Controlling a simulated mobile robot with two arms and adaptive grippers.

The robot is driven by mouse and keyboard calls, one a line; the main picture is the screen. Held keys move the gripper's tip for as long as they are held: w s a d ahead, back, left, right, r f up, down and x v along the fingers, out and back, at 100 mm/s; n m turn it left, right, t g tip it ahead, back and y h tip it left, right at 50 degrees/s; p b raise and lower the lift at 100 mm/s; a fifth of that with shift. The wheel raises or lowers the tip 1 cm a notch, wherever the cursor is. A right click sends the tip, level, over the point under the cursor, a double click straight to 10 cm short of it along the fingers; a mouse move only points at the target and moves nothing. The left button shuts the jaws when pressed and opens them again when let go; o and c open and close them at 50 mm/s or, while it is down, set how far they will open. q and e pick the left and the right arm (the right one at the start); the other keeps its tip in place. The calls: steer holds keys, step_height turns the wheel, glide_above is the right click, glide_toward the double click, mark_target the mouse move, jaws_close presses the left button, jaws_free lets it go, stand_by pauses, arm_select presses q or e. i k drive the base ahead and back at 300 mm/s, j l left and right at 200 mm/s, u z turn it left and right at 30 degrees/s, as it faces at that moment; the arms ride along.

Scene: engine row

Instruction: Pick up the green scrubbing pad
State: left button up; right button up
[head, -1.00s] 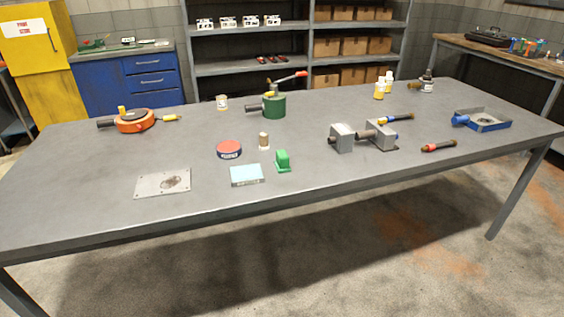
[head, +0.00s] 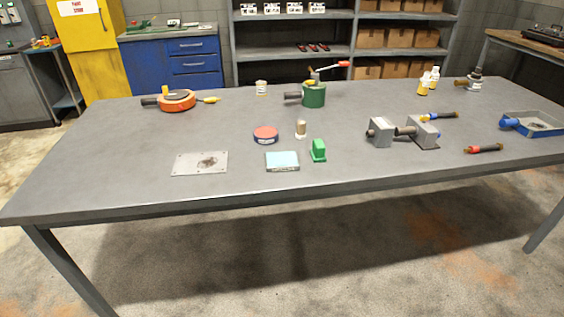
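A small green block-like thing (head: 318,149) stands near the front middle of the grey table (head: 120,190). It is the thing that best fits the green scrubbing pad, but it is too small to be sure. It has an upright part on a flat foot. A light blue flat box (head: 282,161) lies just left of it, a small gap apart. Neither of my grippers is in view.
A red-topped tin (head: 265,135) and a small beige cylinder (head: 300,129) stand behind. A metal plate (head: 200,163) lies left. Grey vise-like blocks (head: 381,132) stand right. A green canister (head: 313,95) is farther back. The table's left front is clear.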

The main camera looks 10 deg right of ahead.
mark_target(317, 153)
steer(key=i+j+z, duration=0.15)
steer(key=i+j, duration=0.45)
steer(key=i, duration=0.15)
